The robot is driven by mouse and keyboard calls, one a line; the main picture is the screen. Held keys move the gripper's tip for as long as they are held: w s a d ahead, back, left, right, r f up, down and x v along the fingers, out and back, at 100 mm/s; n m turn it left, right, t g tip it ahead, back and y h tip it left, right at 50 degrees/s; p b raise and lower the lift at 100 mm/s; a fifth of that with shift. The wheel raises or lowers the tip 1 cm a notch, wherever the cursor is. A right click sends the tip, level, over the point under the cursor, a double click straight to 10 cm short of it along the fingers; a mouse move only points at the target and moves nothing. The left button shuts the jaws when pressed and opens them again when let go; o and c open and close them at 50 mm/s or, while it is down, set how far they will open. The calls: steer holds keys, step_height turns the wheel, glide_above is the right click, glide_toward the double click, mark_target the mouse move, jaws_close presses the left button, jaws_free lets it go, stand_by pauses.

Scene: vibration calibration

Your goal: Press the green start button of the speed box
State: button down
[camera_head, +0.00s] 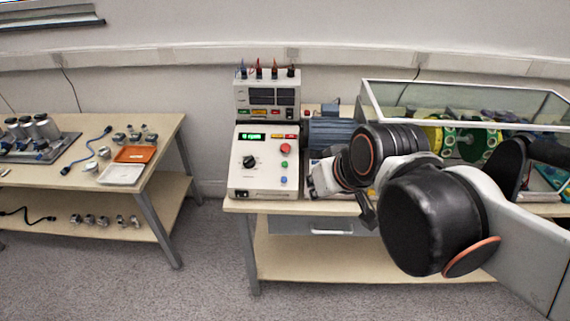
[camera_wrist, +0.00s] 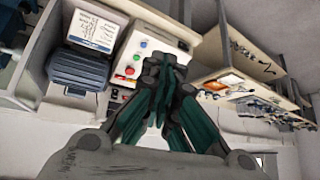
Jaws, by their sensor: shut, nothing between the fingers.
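The speed box (camera_head: 262,190) is a pale box on the right bench. Contact cannot be told. My arm mostly hides it in the head view.
A meter unit (camera_head: 266,98) with coloured plugs stands behind the box. A blue motor (camera_head: 333,133) and a clear-walled case (camera_head: 450,96) stand to its right, partly behind my arm. The left bench (camera_head: 160,135) holds an orange tray (camera_head: 135,154) and small parts.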

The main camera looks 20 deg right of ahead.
steer(key=w+a+f+n+y, duration=0.1)
steer(key=w+y, duration=0.2)
steer(key=w, duration=1.1)
steer(key=n+t+y, duration=0.1)
steer(key=t+y, duration=0.1)
steer(key=t, duration=0.1)
glide_above(285, 164)
steer(key=s+a, duration=0.1)
steer(key=s, duration=0.4)
step_height(285, 164, down, 8)
steer(key=shift+w, duration=0.1)
steer(key=shift+f, duration=0.1)
steer(key=shift+w+d+f+b, duration=0.2)
steer(key=shift+w+f+b, duration=0.4)
steer(key=shift+f+b, duration=0.55)
steer(key=shift+w+d+f+b, duration=0.15)
steer(key=shift+w+f+b, duration=0.55)
steer(key=shift+f, duration=0.75)
steer(key=shift+w+d+f+b, duration=0.2)
steer(key=shift+w+f+b, duration=0.3)
steer(key=shift+f+b, duration=0.65)
steer(key=shift+f, duration=0.25)
steer(key=shift+w+f, duration=0.15)
steer(key=shift+f, duration=0.1)
